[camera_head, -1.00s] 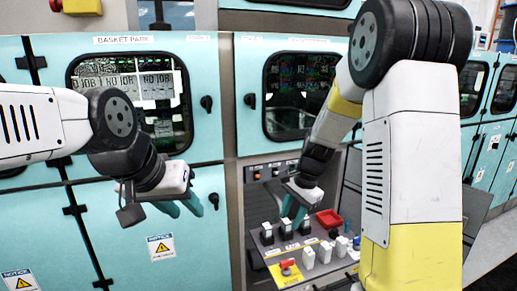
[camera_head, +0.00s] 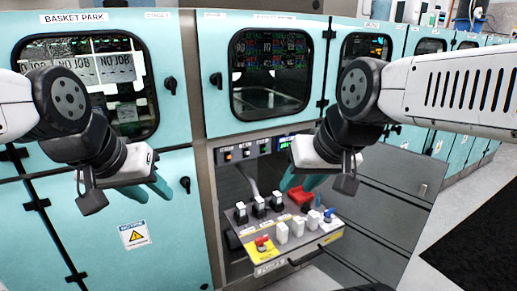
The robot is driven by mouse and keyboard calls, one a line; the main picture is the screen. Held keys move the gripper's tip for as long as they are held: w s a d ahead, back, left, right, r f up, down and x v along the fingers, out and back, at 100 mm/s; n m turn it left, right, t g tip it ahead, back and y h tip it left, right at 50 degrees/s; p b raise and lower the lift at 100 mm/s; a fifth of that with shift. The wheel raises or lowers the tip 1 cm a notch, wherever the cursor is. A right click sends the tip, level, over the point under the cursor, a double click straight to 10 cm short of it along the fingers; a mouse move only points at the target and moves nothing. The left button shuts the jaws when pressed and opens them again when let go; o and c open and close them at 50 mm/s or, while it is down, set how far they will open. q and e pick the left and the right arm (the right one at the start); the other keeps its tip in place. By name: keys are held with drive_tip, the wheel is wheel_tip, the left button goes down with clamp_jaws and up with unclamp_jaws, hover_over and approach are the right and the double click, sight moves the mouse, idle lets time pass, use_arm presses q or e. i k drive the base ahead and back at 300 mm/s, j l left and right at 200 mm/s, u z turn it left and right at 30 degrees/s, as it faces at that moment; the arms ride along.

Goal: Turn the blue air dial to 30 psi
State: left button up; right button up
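A small blue dial (camera_head: 329,214) sits near the right end of the sloped control panel (camera_head: 252,233), low in the middle of the head view. It is small, and its pressure reading cannot be made out. My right gripper (camera_head: 303,182), with teal fingers, hangs above and left of the dial, over the back part of the panel. It looks open and empty, and does not touch the dial. My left gripper (camera_head: 150,190) is far to the left, in front of the teal cabinet doors. It also looks open and empty.
The panel carries black switches (camera_head: 258,206), white switches (camera_head: 282,232), a red block (camera_head: 299,195) and a red knob on yellow (camera_head: 262,243). Teal cabinets (camera_head: 200,60) with windows stand behind. A grey door (camera_head: 385,190) hangs open at the right.

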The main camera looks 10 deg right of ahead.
sight(327, 212)
drive_tip(key=i+l, duration=0.15)
drive_tip(key=l, duration=0.25)
drive_tip(key=i+l, duration=0.15)
drive_tip(key=l, duration=0.3)
drive_tip(key=i+l, duration=0.15)
drive_tip(key=l, duration=0.25)
